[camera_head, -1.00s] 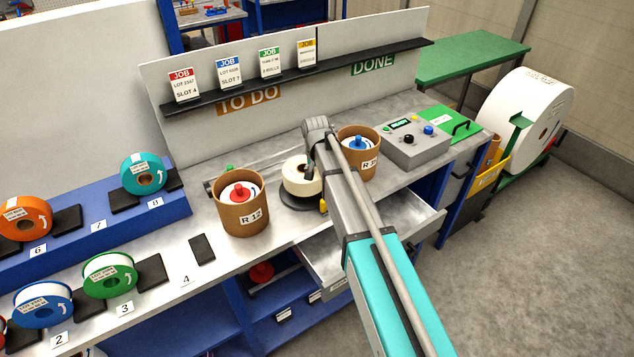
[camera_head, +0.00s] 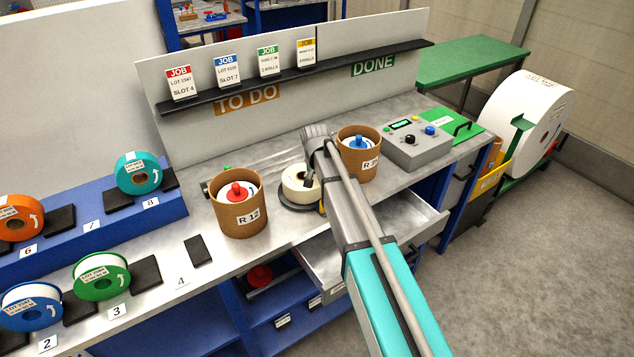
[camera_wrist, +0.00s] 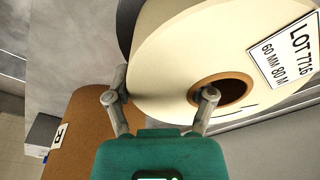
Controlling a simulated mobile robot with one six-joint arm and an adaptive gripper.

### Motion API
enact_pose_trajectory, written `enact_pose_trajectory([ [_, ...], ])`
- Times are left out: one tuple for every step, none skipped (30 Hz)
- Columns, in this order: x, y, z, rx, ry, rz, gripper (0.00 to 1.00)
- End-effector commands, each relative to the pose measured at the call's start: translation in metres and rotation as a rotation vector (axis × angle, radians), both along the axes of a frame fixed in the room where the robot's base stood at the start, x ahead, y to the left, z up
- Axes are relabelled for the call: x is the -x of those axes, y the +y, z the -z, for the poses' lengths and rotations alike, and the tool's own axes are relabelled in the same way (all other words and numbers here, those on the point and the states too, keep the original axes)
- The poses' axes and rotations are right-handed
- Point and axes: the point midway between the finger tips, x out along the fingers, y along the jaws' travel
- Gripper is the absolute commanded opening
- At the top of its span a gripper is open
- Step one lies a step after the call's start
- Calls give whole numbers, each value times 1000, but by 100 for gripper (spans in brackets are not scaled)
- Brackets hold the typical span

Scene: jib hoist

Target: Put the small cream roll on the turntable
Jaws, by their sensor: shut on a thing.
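The small cream roll (camera_head: 296,187) is at the turntable, partly hidden by my arm in the head view. In the wrist view the cream roll (camera_wrist: 180,45) shows a brown core and a white label reading LOT 7716, 60 MM 80 M. My gripper (camera_wrist: 161,96) is shut on the roll's wall, one finger at the core opening and one at the outer edge. The dark round turntable (camera_head: 300,207) shows beneath the roll. I cannot tell whether the roll touches it.
Brown tub R 12 (camera_head: 238,216) stands left of the turntable, and another brown tub (camera_head: 357,163) stands to its right. A grey control box (camera_head: 416,150) is farther right. An open drawer (camera_head: 404,226) sticks out below the bench front.

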Motion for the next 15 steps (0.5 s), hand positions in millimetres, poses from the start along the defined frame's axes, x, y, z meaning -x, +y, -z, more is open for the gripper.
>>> enact_pose_trajectory([
  [0, 0, 2, -1, 0, 0, 10],
  [0, 0, 2, 0, 0, 0, 73],
  [0, 0, 1, 0, 0, 0, 80],
  [0, 0, 1, 0, 0, 0, 86],
  [0, 0, 1, 0, 0, 0, 91],
  [0, 0, 1, 0, 0, 0, 99],
  [0, 0, 1, 0, 0, 0, 100],
  [0, 0, 1, 0, 0, 0, 100],
  [0, 0, 1, 0, 0, 0, 100],
  [0, 0, 1, 0, 0, 0, 100],
  [0, 0, 1, 0, 0, -1, 100],
  [0, 0, 1, 0, 0, -1, 100],
  [0, 0, 1, 0, 0, -1, 100],
  [0, 1, 1, 0, 0, -1, 100],
  [0, 1, 1, 0, 0, -1, 100],
])
